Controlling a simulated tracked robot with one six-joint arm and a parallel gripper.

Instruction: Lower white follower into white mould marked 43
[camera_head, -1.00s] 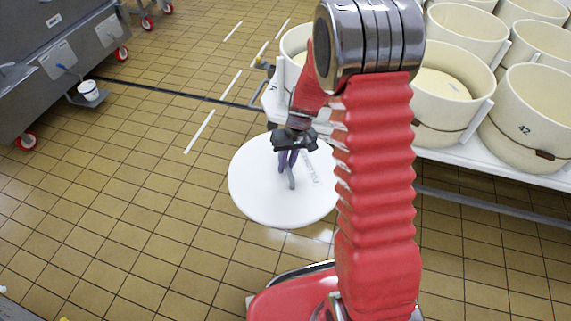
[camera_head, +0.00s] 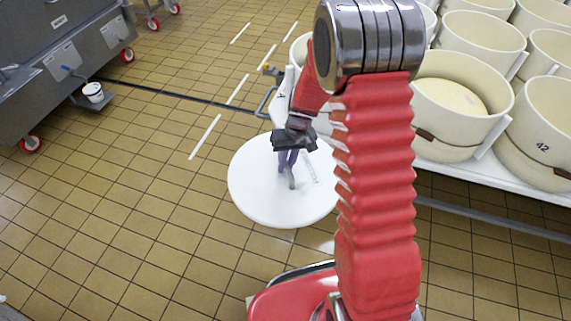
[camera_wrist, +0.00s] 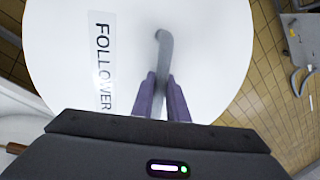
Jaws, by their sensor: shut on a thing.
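The white follower (camera_head: 262,197) is a flat round disc with a grey upright handle. In the head view it hangs in front of the table edge, above the tiled floor. My gripper (camera_head: 288,162) is shut on its handle, and the purple fingers clasp the handle in the wrist view (camera_wrist: 161,98). The wrist view also shows the follower (camera_wrist: 60,50) with a "FOLLOWER" label. Several cream-white moulds stand on the table at right; one is marked 42 (camera_head: 543,125). I see no mould marked 43; my arm hides part of the row.
The white table (camera_head: 480,180) is crowded with moulds. One open mould (camera_head: 462,95) stands just right of my arm. The tiled floor between is clear.

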